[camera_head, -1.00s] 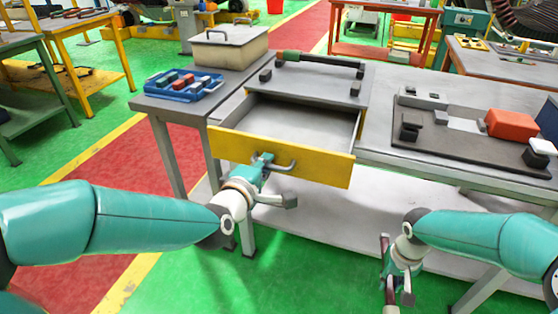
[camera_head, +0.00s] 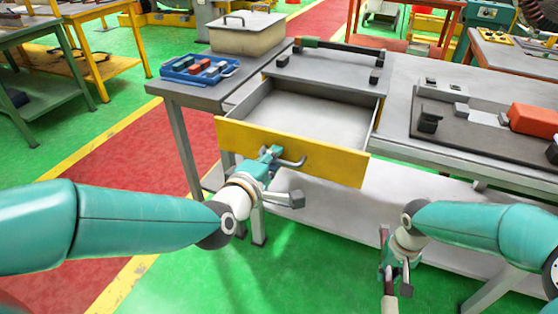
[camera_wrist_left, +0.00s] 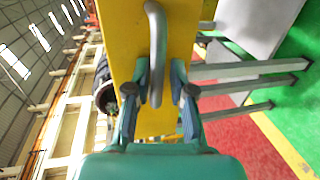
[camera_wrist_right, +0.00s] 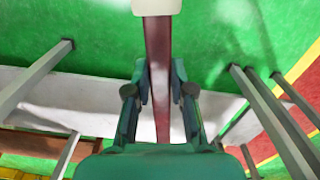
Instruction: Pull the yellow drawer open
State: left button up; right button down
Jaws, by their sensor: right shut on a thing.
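The yellow drawer (camera_head: 330,162) stands open from the workbench, and its grey inside shows no contents. Its bent metal handle (camera_head: 292,163) is on the yellow front. My left gripper (camera_head: 270,158) is at the handle. In the left wrist view its two fingers (camera_wrist_left: 160,82) lie on either side of the handle bar (camera_wrist_left: 155,35), with a gap visible, so it looks open around the bar. My right gripper (camera_head: 392,262) is low in front of the bench, shut on a dark red shaft (camera_wrist_right: 158,60) with a pale end. It is away from the drawer.
A blue tray (camera_head: 233,72) of small blocks and a lidded beige box (camera_head: 245,38) stand left on the bench. A dark fixture plate (camera_head: 450,145) with an orange block (camera_head: 534,120) lies right. A pale lower shelf (camera_head: 330,208) runs beneath. Green floor in front is clear.

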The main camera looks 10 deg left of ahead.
pick_arm(q)
jog(key=shift+s+r, duration=0.1)
pick_arm(e)
jog(key=shift+w, duration=0.15)
pick_arm(q)
jog(key=v, duration=0.7)
jog(key=shift+s+a, duration=0.1)
jog(key=shift+a, duration=0.05)
